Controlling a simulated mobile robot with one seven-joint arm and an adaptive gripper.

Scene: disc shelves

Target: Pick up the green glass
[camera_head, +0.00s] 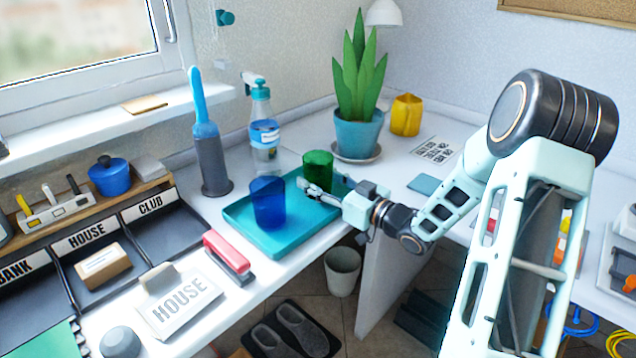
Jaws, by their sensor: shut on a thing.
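The green glass (318,160) stands upright at the back of a teal tray (247,238) on the white desk. My gripper (308,187) reaches in from the right and is shut on the lower part of the green glass. The fingers partly hide the glass's base, so I cannot tell whether it touches the tray. A blue glass (268,203) stands on the tray to the left of my gripper, apart from the green glass.
A spray bottle (264,135) stands behind the tray, and a potted plant (358,130) stands behind the green glass. A yellow mug (406,115) is farther right. A red stapler (228,255) lies left of the tray. The desk's front edge is close to the tray.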

